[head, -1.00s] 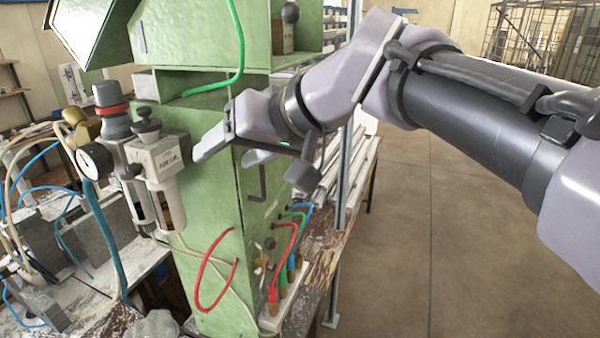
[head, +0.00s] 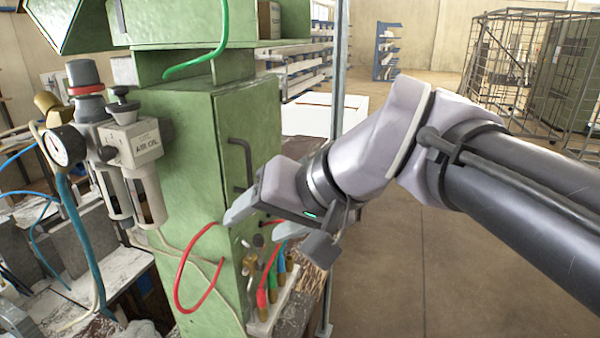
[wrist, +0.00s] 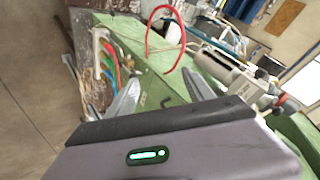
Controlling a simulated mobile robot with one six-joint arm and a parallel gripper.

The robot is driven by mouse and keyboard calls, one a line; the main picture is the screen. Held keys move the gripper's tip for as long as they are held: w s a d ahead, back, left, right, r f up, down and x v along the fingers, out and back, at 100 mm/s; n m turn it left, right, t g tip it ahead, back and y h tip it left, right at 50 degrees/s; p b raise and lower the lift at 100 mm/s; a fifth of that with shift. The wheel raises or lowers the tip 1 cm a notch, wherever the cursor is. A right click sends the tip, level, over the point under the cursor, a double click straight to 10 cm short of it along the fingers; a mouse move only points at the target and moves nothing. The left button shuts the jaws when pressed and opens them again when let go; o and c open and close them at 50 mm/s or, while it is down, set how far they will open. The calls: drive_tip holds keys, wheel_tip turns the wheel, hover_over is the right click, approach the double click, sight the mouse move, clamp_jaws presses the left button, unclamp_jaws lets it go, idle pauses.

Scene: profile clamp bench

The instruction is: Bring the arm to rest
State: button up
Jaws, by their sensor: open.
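My gripper (head: 258,222) is open and empty in the head view, its two pale fingers apart. It is in front of the green machine cabinet (head: 190,150), to the right of its upright dark handle (head: 241,160) and a little lower. In the wrist view the fingers (wrist: 163,95) stand apart with the green cabinet face (wrist: 150,72) beyond them. I cannot tell the exact gap between fingertips and cabinet.
Red, green and blue hoses (head: 268,280) run into fittings below my gripper. A red hose loop (head: 185,262) hangs on the cabinet. The air-oil unit (head: 130,145) with its gauge (head: 62,146) is on the left. Open floor (head: 430,270) lies to the right, with a wire cage (head: 510,60) behind.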

drive_tip(key=s+d+f+m+h+b, duration=0.1)
drive_tip(key=s+d+f+b, duration=0.3)
drive_tip(key=f, duration=0.8)
drive_tip(key=s+d+f+m+h+b, duration=0.2)
drive_tip(key=s+d+f+b, duration=0.3)
drive_tip(key=f+b, duration=0.4)
drive_tip(key=s+d+f+m+h+b, duration=0.2)
drive_tip(key=s+d+f+b, duration=0.2)
drive_tip(key=f, duration=1.2)
drive_tip(key=s+b, duration=0.1)
drive_tip(key=b, duration=0.1)
drive_tip(key=shift+d+f+b, duration=0.3)
drive_tip(key=shift+b, duration=0.05)
